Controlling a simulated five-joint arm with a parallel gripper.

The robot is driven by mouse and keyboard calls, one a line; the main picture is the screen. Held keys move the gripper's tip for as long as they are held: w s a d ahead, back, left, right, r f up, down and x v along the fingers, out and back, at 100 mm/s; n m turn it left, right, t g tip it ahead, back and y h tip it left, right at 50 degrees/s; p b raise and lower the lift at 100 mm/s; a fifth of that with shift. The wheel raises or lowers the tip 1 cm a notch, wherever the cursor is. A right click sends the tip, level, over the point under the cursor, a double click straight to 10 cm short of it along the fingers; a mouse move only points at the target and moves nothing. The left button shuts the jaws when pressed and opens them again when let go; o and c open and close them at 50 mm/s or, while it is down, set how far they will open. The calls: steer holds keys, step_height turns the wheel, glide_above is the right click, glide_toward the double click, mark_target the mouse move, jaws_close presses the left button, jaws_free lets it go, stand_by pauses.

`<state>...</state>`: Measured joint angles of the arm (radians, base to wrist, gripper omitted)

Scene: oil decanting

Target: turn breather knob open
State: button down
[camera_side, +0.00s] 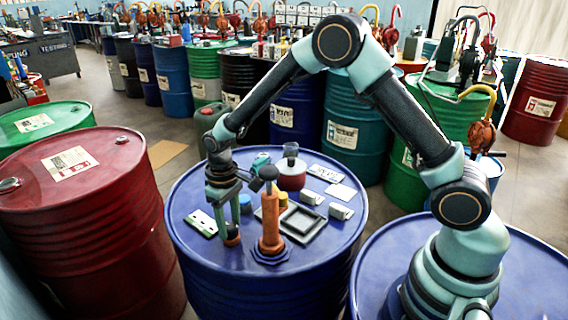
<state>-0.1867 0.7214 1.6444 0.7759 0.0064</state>
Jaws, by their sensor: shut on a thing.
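The blue drum (190,262) in the middle carries the work on its lid. A small orange and dark knob (232,239), which looks like the breather knob, stands near the front left of the lid. My gripper (231,226) points straight down from above and is shut on this knob. The fingers hide the knob's upper part, and I cannot tell how far it is turned. An orange hand pump (270,226) with a dark round top stands upright just right of the gripper, apart from it.
A grey tray (318,218), a dark red jar (292,176), a blue cap (245,203), white cards (341,192) and a green-white label (201,222) lie on the lid. A red drum (95,215) stands close on the left. More drums stand behind.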

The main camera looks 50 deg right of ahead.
steer(key=shift+c, duration=1.7)
jaws_free()
steer(key=shift+r, duration=0.1)
